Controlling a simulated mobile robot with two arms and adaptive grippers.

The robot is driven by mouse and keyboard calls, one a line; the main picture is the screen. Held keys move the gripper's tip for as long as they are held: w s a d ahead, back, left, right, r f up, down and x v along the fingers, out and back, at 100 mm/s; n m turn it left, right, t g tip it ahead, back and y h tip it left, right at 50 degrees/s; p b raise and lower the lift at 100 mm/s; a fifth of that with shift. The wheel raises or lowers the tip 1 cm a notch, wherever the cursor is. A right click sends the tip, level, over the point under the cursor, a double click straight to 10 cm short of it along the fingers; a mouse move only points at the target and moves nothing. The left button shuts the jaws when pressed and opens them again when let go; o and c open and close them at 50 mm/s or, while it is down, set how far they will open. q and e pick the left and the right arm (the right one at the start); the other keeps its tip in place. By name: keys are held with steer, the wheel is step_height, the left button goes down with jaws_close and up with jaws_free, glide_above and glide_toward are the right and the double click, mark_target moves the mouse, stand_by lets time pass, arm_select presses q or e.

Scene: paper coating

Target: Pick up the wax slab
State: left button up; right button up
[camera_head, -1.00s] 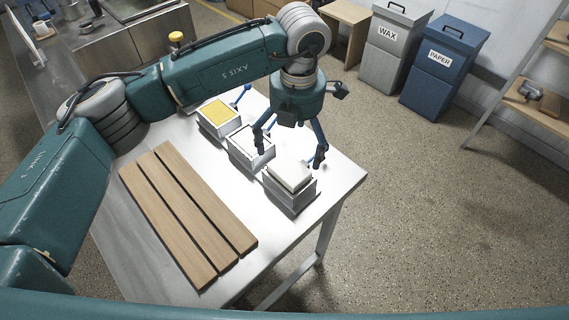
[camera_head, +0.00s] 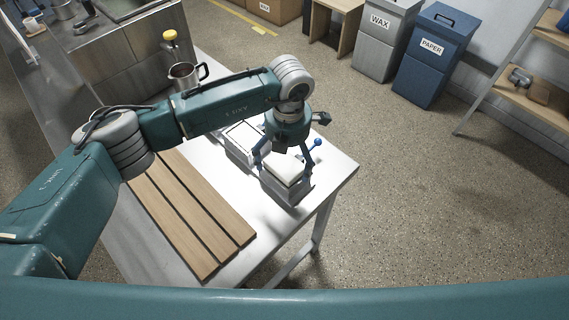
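A whitish slab (camera_head: 286,168), which looks like the wax slab, lies on top of a grey box-like holder (camera_head: 287,190) near the table's right corner. My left gripper (camera_head: 282,165) comes down over it, with one blue finger to the left of the slab and one near its right back side. The fingers look spread; whether they touch the slab I cannot tell. A second holder (camera_head: 238,142) with a white top is just behind, partly hidden by my arm. My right gripper is not in view.
Wooden slats (camera_head: 190,212) lie on the table (camera_head: 245,262) at left. A steel pitcher (camera_head: 186,75) is at the back. Bins marked WAX (camera_head: 384,45) and PAPER (camera_head: 430,50) stand on the floor.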

arm_select(q)
steer(key=shift+r, duration=0.1)
steer(key=c, duration=1.4)
steer(key=shift+c, duration=0.2)
steer(key=shift+w+r, duration=0.1)
